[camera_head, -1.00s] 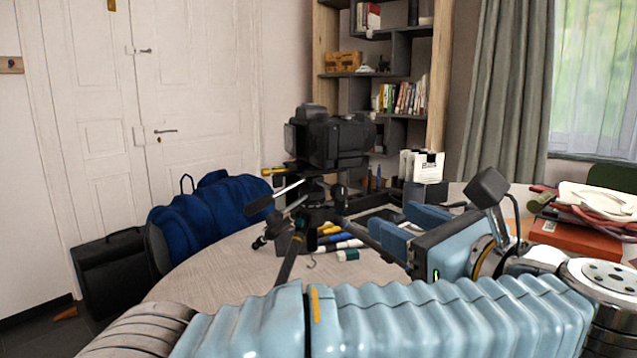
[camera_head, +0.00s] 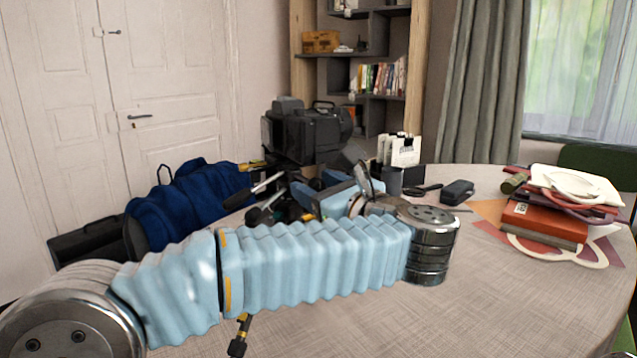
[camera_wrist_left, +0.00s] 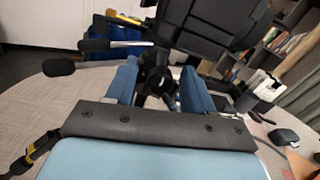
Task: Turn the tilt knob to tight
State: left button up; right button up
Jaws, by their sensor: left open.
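The black camera (camera_head: 305,135) sits on a tripod head on the round table. Dark handle grips (camera_head: 262,216) stick out to its left; the wrist view shows a grip (camera_wrist_left: 60,67) and silver rod. My left gripper (camera_head: 318,190) is just below the camera, largely behind my own arm. In the wrist view its blue fingers (camera_wrist_left: 158,90) are apart, with a dark knob-like part (camera_wrist_left: 155,78) of the tripod head between them. I cannot tell whether they touch it. Which part is the tilt knob is unclear, and no tight mark is legible. My right gripper is out of view.
A black and yellow tripod leg end (camera_head: 240,335) shows below my arm. A white card holder (camera_head: 400,155), a black case (camera_head: 457,191) and a red book stack (camera_head: 545,220) are on the right. The table's front right (camera_head: 510,300) is clear.

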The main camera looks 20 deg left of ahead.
pick_arm(q)
jog(key=shift+c, duration=0.3)
grip_shut()
